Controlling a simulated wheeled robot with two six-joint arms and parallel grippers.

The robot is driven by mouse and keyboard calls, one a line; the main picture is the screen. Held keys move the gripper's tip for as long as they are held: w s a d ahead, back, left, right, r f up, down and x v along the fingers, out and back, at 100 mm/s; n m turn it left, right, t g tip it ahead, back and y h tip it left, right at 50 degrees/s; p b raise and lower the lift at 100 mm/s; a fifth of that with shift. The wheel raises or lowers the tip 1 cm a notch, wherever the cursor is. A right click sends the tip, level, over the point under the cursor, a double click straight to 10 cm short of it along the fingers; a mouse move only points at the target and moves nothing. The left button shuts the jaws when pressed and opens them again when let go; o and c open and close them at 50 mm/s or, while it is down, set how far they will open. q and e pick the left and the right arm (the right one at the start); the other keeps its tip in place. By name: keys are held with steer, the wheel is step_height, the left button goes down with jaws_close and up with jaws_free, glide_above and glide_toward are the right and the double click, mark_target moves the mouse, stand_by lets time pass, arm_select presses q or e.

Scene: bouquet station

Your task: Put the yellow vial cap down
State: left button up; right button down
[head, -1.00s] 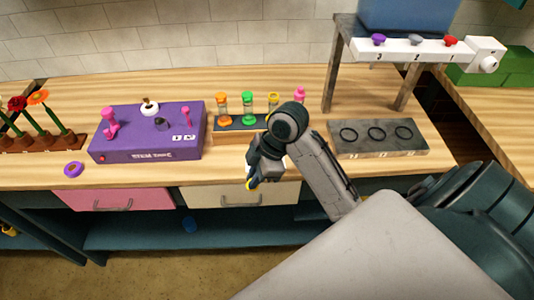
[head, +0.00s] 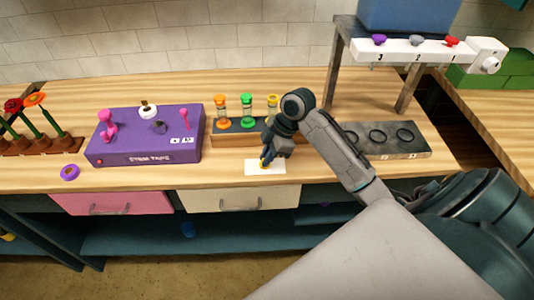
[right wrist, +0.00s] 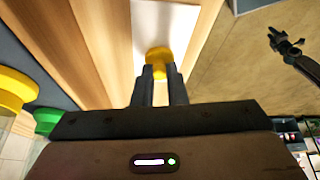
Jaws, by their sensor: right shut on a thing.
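My right gripper (head: 265,163) is shut on the yellow vial cap (right wrist: 158,60). The cap shows beyond the fingertips in the right wrist view, over a white card (right wrist: 150,20). In the head view the card (head: 278,170) lies near the table's front edge, and the gripper points down at its left part. I cannot tell whether the cap touches the card. A vial with a yellow top (head: 272,101) stands in the rack behind. A dark gripper, seemingly my left (right wrist: 284,42), shows small over the floor in the right wrist view; its jaws are unclear.
The rack (head: 228,138) also holds an orange vial (head: 221,108) and a green vial (head: 247,108). A purple box (head: 145,148) stands to the left, with a purple ring (head: 69,172) before it. A grey plate with rings (head: 415,148) is at right.

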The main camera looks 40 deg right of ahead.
steer(key=shift+f, duration=0.15)
steer(key=shift+f, duration=0.15)
steer(key=c, duration=1.5)
jaws_free()
steer(key=shift+o, duration=0.2)
steer(key=b+v, duration=0.2)
steer(key=v, duration=1)
steer(key=shift+b, duration=0.4)
